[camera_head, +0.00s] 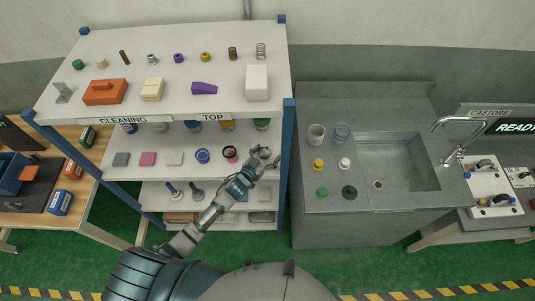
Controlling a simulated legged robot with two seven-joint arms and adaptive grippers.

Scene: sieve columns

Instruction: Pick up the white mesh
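A flat white square (174,158) lies on the second shelf, beside a pink square and a grey square. It may be the white mesh, but its texture is too small to tell. My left gripper (268,159) reaches over the right end of the same shelf, well to the right of that square. A small pale, rounded shape shows at its fingertips. I cannot tell whether it is part of the fingers or a separate pale piece there. My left forearm hides part of the lower shelves. My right gripper is not in view.
A blue ring (202,155) and a dark-rimmed pink ring (230,153) sit left of my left gripper. A blue shelf post (287,150) stands close on its right. The shelf above (210,110) overhangs. A grey sink counter (320,200) stands further right.

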